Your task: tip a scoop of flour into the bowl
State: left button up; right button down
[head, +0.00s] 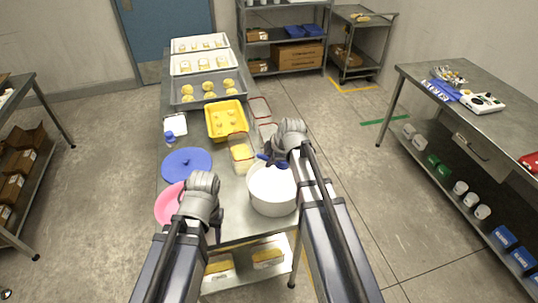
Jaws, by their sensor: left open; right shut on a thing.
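A pink bowl (168,207) sits at the front left of the steel table, partly hidden by my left arm. A large round white tub (272,203) stands to its right. My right gripper (270,157) is over the tub's far rim, shut on a small blue thing, likely the scoop (264,158). Most of the scoop is hidden, and I cannot tell whether it holds flour. My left gripper (216,232) is open and empty, just right of the bowl. A round blue lid (187,164) lies behind the bowl.
A yellow tray (212,122) and clear red-rimmed containers (242,150) stand behind the tub. Metal trays (183,99) of dough pieces fill the table's far end. A small white scale-like item (176,126) is at the left edge. Another bench (420,72) stands apart at right.

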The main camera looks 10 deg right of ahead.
jog(key=shift+f, duration=0.15)
notch_tip(320, 180, down, 14)
jog(key=b, duration=1.4)
jog(key=shift+r, duration=0.2)
dwell(0.6)
notch_tip(320, 180, up, 12)
jog(key=p, duration=1.2)
jog(key=shift+r, duration=0.1)
dwell(0.9)
